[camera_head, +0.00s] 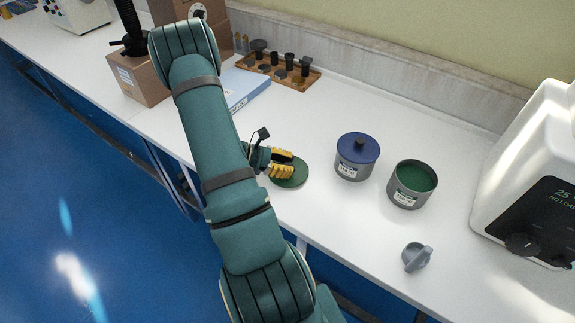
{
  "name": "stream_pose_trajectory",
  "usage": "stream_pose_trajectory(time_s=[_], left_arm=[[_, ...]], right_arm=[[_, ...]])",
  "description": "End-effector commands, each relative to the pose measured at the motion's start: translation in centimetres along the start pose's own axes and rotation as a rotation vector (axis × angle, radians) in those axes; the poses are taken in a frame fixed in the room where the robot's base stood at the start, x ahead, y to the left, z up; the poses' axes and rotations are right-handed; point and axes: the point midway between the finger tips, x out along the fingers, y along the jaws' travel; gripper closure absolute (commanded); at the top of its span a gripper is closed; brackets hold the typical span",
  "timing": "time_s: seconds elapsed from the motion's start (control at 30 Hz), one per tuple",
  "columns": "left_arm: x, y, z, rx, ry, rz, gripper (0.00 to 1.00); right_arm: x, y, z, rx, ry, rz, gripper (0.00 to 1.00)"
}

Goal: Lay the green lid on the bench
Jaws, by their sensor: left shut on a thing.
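The green lid (297,177) is a flat disc at the bench's front side, left of the blue-lidded tin. My left gripper (288,165) has yellow fingers and is shut on the green lid from above. The fingers hide the lid's middle. I cannot tell whether the lid touches the bench (340,225) or is just above it. An open grey tin with a green inside (405,198) stands to the right. My right gripper is not in view.
A grey tin with a blue lid (357,147) stands between the green lid and the open tin. A white tester (525,165) stands at right. A wooden tray of dark parts (290,72) and a blue-white box (248,88) are behind.

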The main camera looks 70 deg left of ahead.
Motion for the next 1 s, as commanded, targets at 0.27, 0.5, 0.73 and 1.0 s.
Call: stream_pose_trajectory(time_s=[0.27, 0.5, 0.73, 1.0], left_arm=[[0.1, 0.0, -0.2, 0.000, 0.000, 0.000, 1.00], [0.0, 0.0, -0.1, 0.000, 0.000, 0.000, 0.51], [-0.1, 0.0, 0.2, 0.001, 0.000, 0.001, 0.51], [-4.3, 0.1, 0.3, 0.001, 0.002, 0.003, 0.51]], right_arm=[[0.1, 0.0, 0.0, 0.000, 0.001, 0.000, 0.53], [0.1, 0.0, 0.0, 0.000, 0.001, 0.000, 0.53], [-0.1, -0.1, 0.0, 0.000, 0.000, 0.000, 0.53], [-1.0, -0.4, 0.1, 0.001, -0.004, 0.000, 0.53]])
